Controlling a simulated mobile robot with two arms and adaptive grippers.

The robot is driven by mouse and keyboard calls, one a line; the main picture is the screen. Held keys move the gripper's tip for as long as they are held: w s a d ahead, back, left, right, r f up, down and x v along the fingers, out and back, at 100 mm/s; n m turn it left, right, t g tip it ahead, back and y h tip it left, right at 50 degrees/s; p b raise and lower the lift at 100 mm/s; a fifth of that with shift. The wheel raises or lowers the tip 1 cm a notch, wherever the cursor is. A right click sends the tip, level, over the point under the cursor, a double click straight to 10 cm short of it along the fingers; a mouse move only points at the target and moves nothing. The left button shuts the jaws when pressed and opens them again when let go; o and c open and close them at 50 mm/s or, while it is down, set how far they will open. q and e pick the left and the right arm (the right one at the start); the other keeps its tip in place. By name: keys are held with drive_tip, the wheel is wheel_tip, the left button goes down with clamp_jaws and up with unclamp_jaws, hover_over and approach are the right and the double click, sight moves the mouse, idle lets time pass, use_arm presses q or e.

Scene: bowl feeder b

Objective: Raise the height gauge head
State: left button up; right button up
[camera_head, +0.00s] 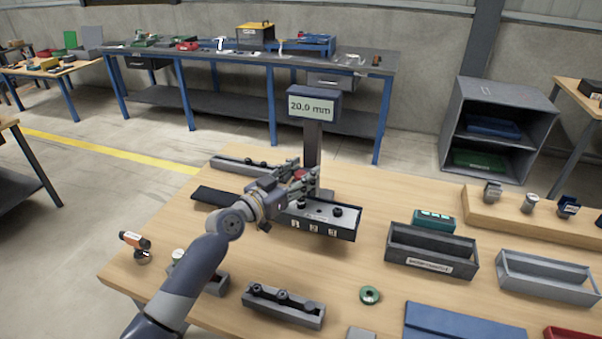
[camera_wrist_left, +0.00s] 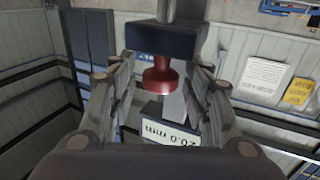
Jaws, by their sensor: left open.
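The height gauge stands on the wooden table with a dark upright column (camera_head: 313,145). Its display (camera_head: 312,107) on top reads 20.0 mm. My left gripper (camera_head: 304,178) is open in front of the column, above a dark tray-like fixture (camera_head: 322,218). In the left wrist view, a dark gauge head (camera_wrist_left: 167,40) carries a red knob (camera_wrist_left: 162,76) between my open fingers, with a gap on both sides. The display (camera_wrist_left: 168,126) also shows there, upside down. In the head view the fingers hide most of the knob and head. My right gripper is out of view.
A dark bin (camera_head: 432,252), a grey bin (camera_head: 546,278) and a green case (camera_head: 433,220) stand to the right. A rail with dark knobs (camera_head: 284,305) and a green ring (camera_head: 370,295) lie in front. An orange tool (camera_head: 135,241) lies at the left edge.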

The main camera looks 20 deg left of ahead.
use_arm(q)
drive_tip(key=c, duration=0.7)
clamp_jaws()
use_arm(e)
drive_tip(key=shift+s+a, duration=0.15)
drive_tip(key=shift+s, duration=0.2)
